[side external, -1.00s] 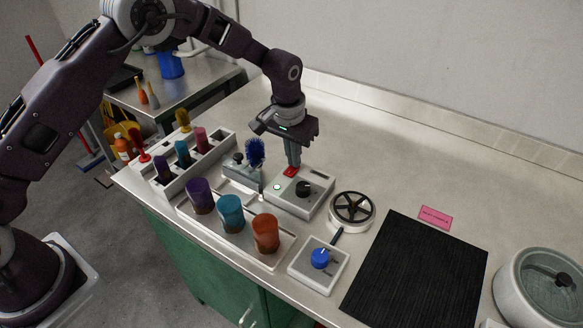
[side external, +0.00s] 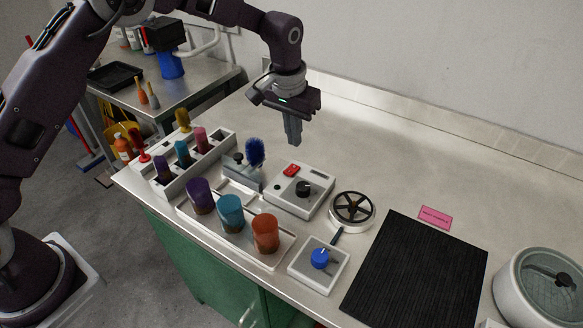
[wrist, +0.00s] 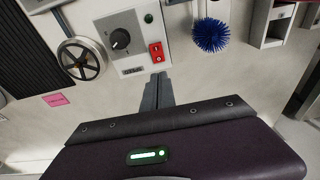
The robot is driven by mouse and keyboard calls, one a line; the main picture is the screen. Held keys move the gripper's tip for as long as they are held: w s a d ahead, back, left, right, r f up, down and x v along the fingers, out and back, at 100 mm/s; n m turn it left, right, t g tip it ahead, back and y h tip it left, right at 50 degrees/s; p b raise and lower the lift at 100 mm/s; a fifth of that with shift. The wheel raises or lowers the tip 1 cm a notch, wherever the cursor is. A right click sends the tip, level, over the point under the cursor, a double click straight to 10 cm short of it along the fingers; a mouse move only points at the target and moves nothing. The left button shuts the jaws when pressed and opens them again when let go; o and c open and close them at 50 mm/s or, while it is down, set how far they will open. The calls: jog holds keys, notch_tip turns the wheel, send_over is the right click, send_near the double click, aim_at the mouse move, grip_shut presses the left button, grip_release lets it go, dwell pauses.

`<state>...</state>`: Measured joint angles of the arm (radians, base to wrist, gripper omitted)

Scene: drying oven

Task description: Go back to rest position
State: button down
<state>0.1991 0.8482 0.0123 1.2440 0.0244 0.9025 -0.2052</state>
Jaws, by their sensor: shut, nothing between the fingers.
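My gripper (side external: 293,143) hangs above the bench, fingers pointing down, shut and empty. It is behind and above a white control box with a black knob (side external: 303,188) and a red switch (side external: 292,170), apart from it. In the wrist view, my closed fingers (wrist: 157,80) show below the same control box's red switch (wrist: 156,51) and black knob (wrist: 120,39). A small round lamp (wrist: 149,18) on the box looks dark green.
A blue brush (side external: 255,152), a tray with purple, teal and orange (side external: 265,233) cups, and a rack of tubes stand left. A spoked wheel (side external: 352,209), blue-knobbed box (side external: 320,258), black mat (side external: 420,270) and lidded pot (side external: 545,290) are right. The bench behind is clear.

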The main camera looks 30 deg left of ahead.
jog(key=shift+r, duration=0.1)
jog(key=s+a+r+t, duration=0.1)
jog(key=s+a+r, duration=0.2)
jog(key=s+r, duration=0.5)
jog(key=s+a+r+t, duration=0.1)
jog(key=s+a+r, duration=0.2)
jog(key=s+r, duration=0.55)
jog(key=s+a+t, duration=0.1)
jog(key=s+a, duration=0.2)
jog(key=s, duration=1.7)
jog(key=shift+a+t, duration=0.2)
jog(key=shift+t, duration=0.2)
jog(key=shift+r, duration=0.15)
